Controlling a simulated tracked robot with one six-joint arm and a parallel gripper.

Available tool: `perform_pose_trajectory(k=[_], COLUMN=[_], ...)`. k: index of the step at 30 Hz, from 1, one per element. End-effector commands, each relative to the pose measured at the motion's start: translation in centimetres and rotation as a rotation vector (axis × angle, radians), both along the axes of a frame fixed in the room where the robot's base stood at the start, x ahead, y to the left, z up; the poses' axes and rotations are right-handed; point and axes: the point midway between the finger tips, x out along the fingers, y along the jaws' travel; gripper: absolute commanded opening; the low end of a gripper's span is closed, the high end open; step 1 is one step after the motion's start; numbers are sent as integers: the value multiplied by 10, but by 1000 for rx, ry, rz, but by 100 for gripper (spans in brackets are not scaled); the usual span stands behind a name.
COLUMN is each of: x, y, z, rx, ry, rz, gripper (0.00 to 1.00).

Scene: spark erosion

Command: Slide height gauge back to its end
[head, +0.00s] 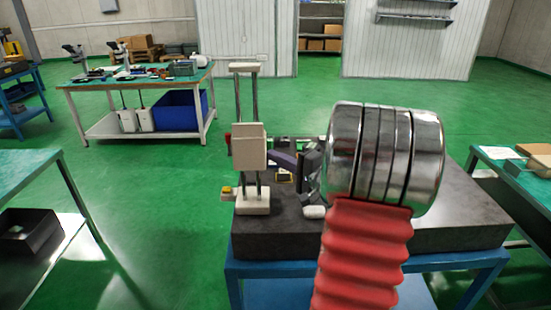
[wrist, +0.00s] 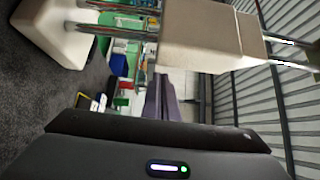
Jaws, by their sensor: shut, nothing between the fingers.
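The height gauge stands upright near the left end of the dark granite block (head: 460,215). It has a cream base (head: 252,203), two steel columns and a cream top bar (head: 244,67). Its cream carriage (head: 249,150) sits about mid-height on the columns; it also fills the upper middle of the wrist view (wrist: 205,42), which is turned sideways. My gripper (head: 272,157) is shut and empty, its purple-grey fingers at the carriage's right side. In the wrist view the fingers (wrist: 162,85) reach toward the carriage; I cannot tell whether they touch it.
The block rests on a blue table (head: 245,270). A yellow-topped item (head: 226,191) is beside the gauge base. My arm covers much of the block. Benches stand at the left (head: 30,170) and right (head: 500,158); a further bench (head: 130,80) is behind. Green floor lies between.

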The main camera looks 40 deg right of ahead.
Motion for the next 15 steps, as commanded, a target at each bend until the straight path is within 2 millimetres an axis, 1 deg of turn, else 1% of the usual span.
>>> perform_pose_trajectory(k=[8,10,15], x=[-16,-31,-57], y=[-26,-26,-25], z=[-1,-1,-1], rx=[0,0,0], ry=[0,1,0], rz=[2,0,3], gripper=[0,0,0])
